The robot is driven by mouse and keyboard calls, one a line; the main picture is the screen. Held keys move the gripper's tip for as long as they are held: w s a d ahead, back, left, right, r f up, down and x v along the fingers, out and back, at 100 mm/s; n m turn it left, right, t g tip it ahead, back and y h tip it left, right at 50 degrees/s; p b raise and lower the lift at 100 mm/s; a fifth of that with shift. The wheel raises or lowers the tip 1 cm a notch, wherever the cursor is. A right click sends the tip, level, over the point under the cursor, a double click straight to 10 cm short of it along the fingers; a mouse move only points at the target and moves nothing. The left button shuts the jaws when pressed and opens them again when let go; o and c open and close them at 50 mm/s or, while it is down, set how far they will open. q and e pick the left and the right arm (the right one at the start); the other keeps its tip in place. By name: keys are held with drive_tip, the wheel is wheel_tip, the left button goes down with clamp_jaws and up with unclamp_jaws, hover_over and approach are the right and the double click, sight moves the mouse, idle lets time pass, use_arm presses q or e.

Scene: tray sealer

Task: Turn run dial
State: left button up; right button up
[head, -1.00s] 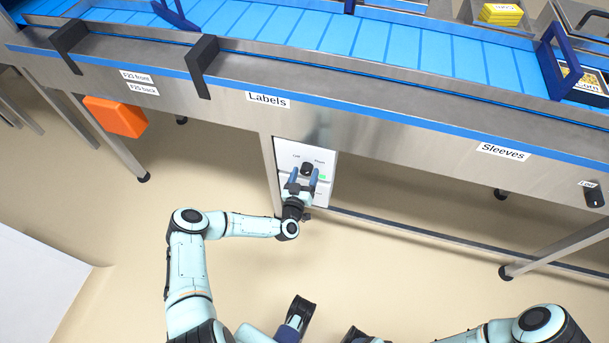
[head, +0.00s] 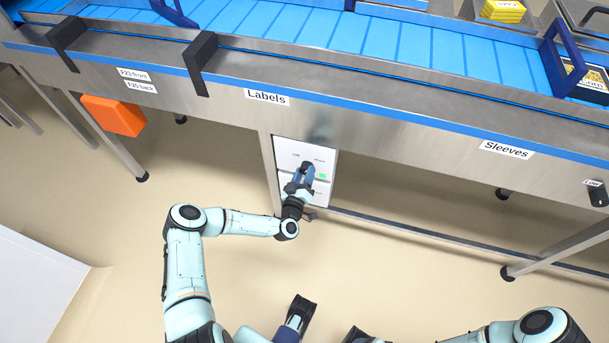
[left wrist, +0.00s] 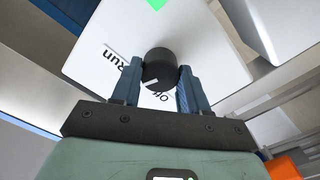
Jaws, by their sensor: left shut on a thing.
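The run dial (head: 308,166) is a small black knob on a white panel (head: 290,148) under the conveyor. Labels Off and Run stand above it in the head view. In the left wrist view the dial (left wrist: 159,62) sits between my left fingertips, and its pale mark lies on the side near the Off label. My left gripper (head: 304,172) is shut on the dial, with its blue fingers on either side; it also shows in the left wrist view (left wrist: 158,78). Dark parts of mine show at the bottom edge, where I cannot make out the right jaws.
A steel conveyor frame (head: 400,128) with a blue belt runs above the panel. A green square (head: 322,177) is beside the dial. An orange box (head: 114,115) hangs at the left. Another black knob (head: 596,195) is at the far right. The floor in front is clear.

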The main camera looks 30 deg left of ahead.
use_arm(q)
drive_tip(key=n+b, duration=0.1)
drive_tip(key=n, duration=0.3)
drive_tip(key=shift+n+b, duration=0.3)
drive_tip(key=shift+b, duration=0.05)
drive_tip(key=n+b, duration=0.1)
drive_tip(key=n, duration=0.3)
drive_tip(key=shift+n+b, duration=0.55)
drive_tip(key=shift+n, duration=0.95)
use_arm(e)
drive_tip(key=w+d+f+t, duration=0.1)
drive_tip(key=w+f, duration=0.3)
drive_tip(key=shift+d+f+h, duration=0.15)
drive_tip(key=shift+d+h, duration=0.15)
use_arm(q)
drive_tip(key=shift+n, duration=0.3)
use_arm(e)
drive_tip(key=shift+w+t, duration=0.15)
drive_tip(key=shift+t, duration=0.15)
use_arm(q)
drive_tip(key=o, duration=1.1)
drive_tip(key=shift+c, duration=0.2)
